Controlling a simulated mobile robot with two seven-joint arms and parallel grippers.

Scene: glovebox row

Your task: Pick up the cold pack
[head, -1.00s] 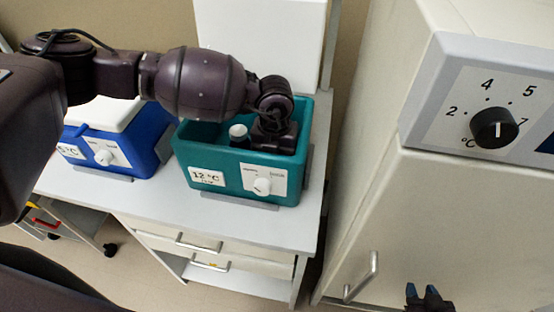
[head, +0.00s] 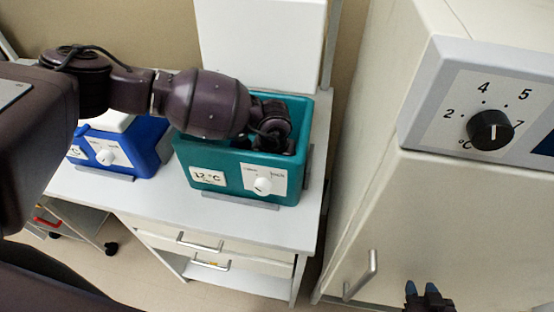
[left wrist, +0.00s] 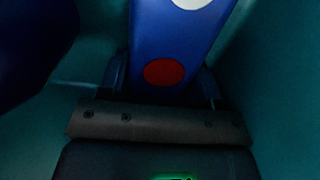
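A blue pack (left wrist: 170,35) with a white spot and a red spot, which looks like the cold pack, stands inside the teal box in the left wrist view. The fingers of my left gripper (left wrist: 162,82) flank it, one on each side. It is too dark to tell whether they press on it. In the head view my left arm reaches down into the teal box (head: 222,178), marked 12 °C, and hides the pack and gripper. My right gripper (head: 422,290) is low at the right, its two blue-tipped fingers apart and empty.
A blue box (head: 133,155) with a dial stands left of the teal box on the white bench (head: 125,195). A large white cabinet (head: 440,215) with a temperature knob (head: 490,131) fills the right. The teal walls rise close around my left gripper.

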